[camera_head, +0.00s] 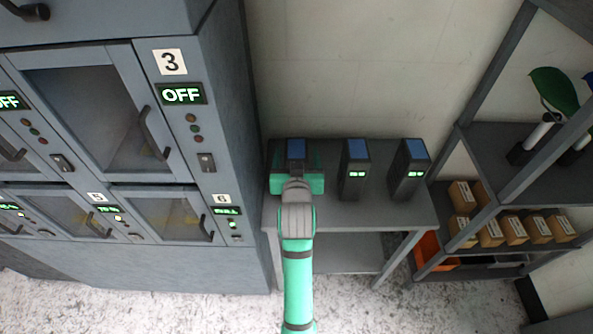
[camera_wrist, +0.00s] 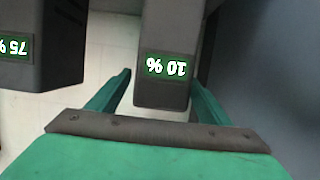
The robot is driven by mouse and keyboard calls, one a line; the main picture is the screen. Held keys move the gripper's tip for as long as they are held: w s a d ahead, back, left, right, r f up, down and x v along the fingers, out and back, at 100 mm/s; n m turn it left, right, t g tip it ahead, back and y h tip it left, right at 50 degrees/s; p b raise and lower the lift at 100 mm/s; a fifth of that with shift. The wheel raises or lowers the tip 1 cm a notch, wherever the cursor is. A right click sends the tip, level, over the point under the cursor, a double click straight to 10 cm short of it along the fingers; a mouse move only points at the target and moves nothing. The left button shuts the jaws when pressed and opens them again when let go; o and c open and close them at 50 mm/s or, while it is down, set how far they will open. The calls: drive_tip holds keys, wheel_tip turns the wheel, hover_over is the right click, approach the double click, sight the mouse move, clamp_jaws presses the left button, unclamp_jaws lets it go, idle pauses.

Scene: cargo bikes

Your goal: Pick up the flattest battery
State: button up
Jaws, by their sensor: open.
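Three dark batteries with blue tops stand upright on a grey table (camera_head: 400,212). My gripper (camera_head: 297,178) is at the left battery (camera_head: 296,150) and hides most of it in the head view. In the wrist view my gripper (camera_wrist: 160,78) is open, with one green finger on each side of this battery (camera_wrist: 165,95). Its display reads 10 %, upside down. The middle battery (camera_head: 355,172) stands to the right; in the wrist view a neighbouring battery (camera_wrist: 40,45) reads 75 %. The right battery (camera_head: 408,172) has a lit display too small to read.
A grey locker cabinet (camera_head: 225,255) with numbered doors and OFF displays stands close to the left of the table. A wall is behind the table.

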drive_tip(key=shift+x, duration=2.3)
drive_tip(key=c, duration=1.8)
drive_tip(key=shift+r, duration=0.15)
clamp_jaws()
drive_tip(key=shift+r, duration=0.1)
